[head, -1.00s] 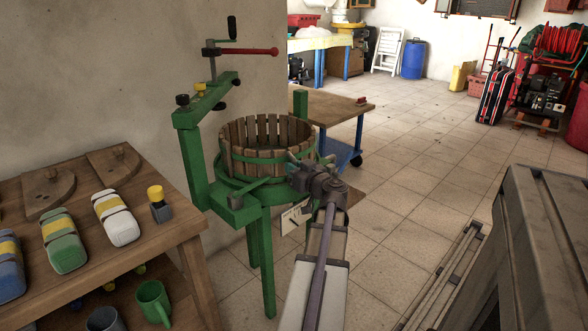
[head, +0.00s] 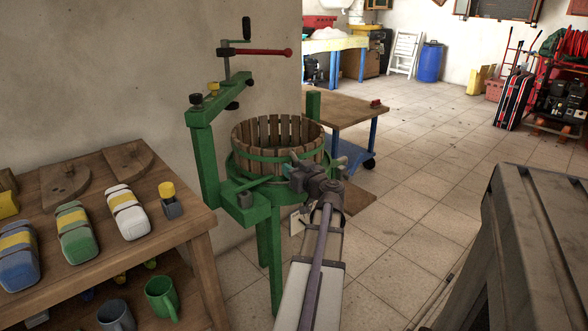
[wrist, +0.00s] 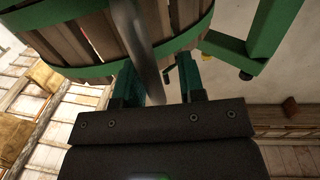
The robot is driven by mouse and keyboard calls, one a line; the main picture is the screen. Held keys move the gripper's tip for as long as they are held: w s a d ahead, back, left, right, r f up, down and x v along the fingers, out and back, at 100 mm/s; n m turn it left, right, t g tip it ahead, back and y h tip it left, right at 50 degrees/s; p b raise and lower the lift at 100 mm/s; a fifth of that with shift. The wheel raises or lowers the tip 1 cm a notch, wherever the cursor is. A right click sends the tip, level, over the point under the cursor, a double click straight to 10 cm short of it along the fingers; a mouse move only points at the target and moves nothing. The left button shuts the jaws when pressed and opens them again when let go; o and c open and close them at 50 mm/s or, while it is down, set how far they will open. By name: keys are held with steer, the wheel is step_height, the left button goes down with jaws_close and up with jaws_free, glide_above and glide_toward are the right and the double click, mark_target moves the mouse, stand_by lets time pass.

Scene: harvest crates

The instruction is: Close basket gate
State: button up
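The basket (head: 252,158) is a round tub of brown wooden slats with green hoops, standing in the green press. In the wrist view its slatted wall and a green hoop (wrist: 75,73) fill the top, close ahead of my gripper. I cannot make out the gate's edges or whether it stands ajar. My gripper (head: 298,170) is at the basket's front right side in the head view. In the wrist view my gripper (wrist: 160,88) has its two dark green fingers apart. A grey rod-like part (wrist: 138,40) runs down between them; whether they touch it I cannot tell.
The press's green frame (head: 205,155) rises left of the basket, with a red-handled crank (head: 265,52) above. A blue-legged cart (head: 350,108) stands behind. A grey box-like block (head: 535,225) is at right. Open tiled floor lies between.

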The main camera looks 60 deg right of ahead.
steer(key=shift+o, duration=0.2)
steer(key=shift+s, duration=0.15)
steer(key=v, duration=1)
steer(key=shift+s+a, duration=0.2)
steer(key=shift+s, duration=0.1)
